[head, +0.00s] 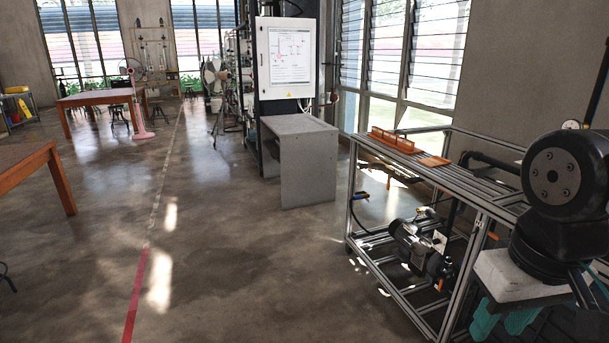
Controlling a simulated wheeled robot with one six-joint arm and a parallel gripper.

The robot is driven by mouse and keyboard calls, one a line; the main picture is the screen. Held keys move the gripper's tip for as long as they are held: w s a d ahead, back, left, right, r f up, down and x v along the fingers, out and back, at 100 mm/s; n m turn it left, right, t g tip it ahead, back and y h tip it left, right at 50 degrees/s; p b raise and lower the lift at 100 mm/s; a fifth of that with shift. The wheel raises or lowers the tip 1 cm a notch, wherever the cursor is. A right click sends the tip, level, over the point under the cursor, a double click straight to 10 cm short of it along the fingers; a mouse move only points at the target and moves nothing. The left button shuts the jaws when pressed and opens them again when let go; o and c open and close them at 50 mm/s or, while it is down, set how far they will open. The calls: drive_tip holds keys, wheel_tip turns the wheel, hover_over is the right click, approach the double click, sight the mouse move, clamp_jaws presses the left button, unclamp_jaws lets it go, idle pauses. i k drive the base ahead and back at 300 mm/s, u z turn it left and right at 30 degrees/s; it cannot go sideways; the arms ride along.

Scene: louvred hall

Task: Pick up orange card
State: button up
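A flat orange card (434,161) lies on the slatted top of a metal frame bench (470,185) on the right. Just left of it and farther back on the same top is a longer orange piece with raised edges (393,141), apart from the card. My gripper cannot be made out in the head view.
A motor or pump (415,245) sits on the bench's lower level. Large dark rounded arm-like parts fill the right edge, close to the camera. A grey table (297,165) stands beyond the bench, and wooden tables are at the left. The middle floor is clear.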

sight(436, 161)
drive_tip(key=u, duration=0.45)
drive_tip(key=i, duration=3)
drive_tip(key=z, duration=1.5)
drive_tip(key=i, duration=0.85)
drive_tip(key=z, duration=0.65)
